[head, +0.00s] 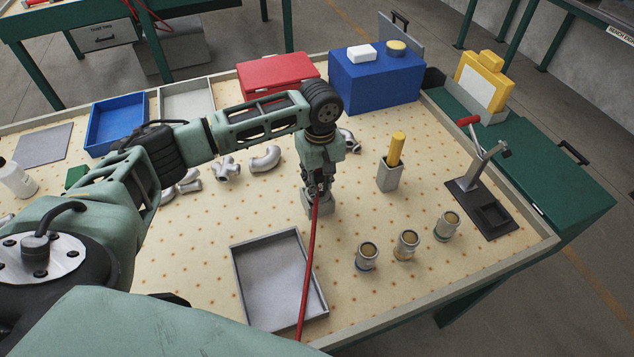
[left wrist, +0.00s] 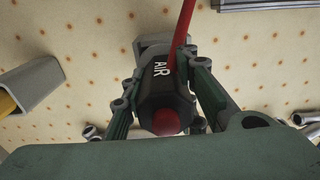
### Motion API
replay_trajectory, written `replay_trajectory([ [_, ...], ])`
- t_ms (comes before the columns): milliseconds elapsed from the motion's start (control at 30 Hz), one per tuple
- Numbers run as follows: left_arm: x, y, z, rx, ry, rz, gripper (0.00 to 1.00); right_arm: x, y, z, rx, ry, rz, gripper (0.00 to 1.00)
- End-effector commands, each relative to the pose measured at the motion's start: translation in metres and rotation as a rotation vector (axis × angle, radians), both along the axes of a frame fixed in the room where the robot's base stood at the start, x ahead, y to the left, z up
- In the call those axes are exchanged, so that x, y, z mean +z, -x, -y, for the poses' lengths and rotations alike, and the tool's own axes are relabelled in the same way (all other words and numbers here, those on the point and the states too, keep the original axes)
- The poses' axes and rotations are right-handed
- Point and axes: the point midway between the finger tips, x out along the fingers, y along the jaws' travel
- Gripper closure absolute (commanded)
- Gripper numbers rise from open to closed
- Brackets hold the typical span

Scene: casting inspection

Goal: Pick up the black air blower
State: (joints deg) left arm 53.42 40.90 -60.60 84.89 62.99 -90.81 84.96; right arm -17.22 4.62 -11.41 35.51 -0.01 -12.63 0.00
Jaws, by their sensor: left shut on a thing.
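The black air blower (left wrist: 163,92) shows in the left wrist view, with white "AIR" lettering, a red round end and a red hose (left wrist: 183,32). My left gripper (left wrist: 167,108) is shut on it, with a finger on each side. In the head view, my left gripper (head: 318,186) points down over the table, just above a grey holder (head: 316,204). The blower is mostly hidden there by the gripper. I cannot tell whether its lower end is still inside the holder. The red hose (head: 310,265) runs down to the table's front edge. My right gripper is not in view.
A grey tray (head: 238,275) lies at front left of the gripper. Three small jars (head: 407,243) stand to its right, with a grey cup (head: 389,178) holding a yellow tool behind them. Metal castings (head: 266,158) lie to the left. A stand (head: 485,205) is at right.

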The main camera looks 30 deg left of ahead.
Motion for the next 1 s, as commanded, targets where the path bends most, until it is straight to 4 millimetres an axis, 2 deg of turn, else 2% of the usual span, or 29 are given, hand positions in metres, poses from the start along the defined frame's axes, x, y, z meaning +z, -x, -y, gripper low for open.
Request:
replay_trajectory([
  [33, 0.0, 0.0, 0.0, 0.0, 0.0, 0.0, 0.92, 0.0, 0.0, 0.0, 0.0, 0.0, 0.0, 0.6],
  [133, 0.0, 0.0, 0.0, 0.0, 0.001, 0.001, 1.0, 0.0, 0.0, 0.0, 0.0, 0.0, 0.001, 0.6],
  [567, 0.005, -0.001, 0.0, 0.0, 0.001, 0.002, 1.0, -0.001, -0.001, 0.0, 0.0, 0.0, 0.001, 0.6],
  [733, 0.022, -0.001, 0.0, 0.0, 0.001, 0.004, 1.0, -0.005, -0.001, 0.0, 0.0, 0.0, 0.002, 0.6],
  [833, 0.04, -0.002, 0.001, -0.001, 0.003, 0.004, 1.0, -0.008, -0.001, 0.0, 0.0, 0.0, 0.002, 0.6],
  [1000, 0.062, 0.011, 0.038, -0.008, 0.006, 0.004, 1.0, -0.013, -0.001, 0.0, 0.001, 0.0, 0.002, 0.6],
])
